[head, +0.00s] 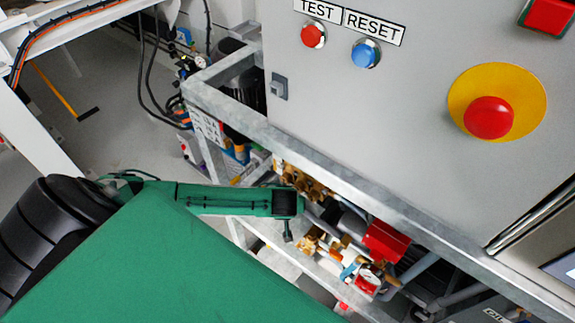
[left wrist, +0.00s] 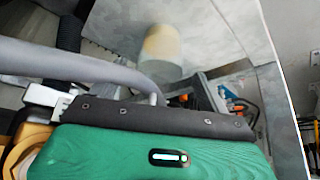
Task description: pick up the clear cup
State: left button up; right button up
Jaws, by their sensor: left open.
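A pale, hazy cylinder (left wrist: 161,45), which may be the clear cup, stands on a grey surface at the upper middle of the left wrist view. I cannot make out a clear cup in the head view. My left gripper (head: 288,228) is at the end of the green arm, by the frame's open lower part, and its jaws are open. Its fingertips are small and hard to make out. In the left wrist view the cylinder is beyond the gripper's dark edge, apart from it. I see nothing held. My right gripper is not in view.
A grey control panel (head: 400,120) with buttons is above a metal frame rail (head: 330,165). Brass fittings (head: 300,180) and a red part (head: 385,241) crowd the space below. In the left wrist view a grey pipe (left wrist: 70,62) curves close to the gripper.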

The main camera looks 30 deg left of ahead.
pick_arm(q)
jog(key=shift+x, duration=2.75)
jog(key=c, duration=1.1)
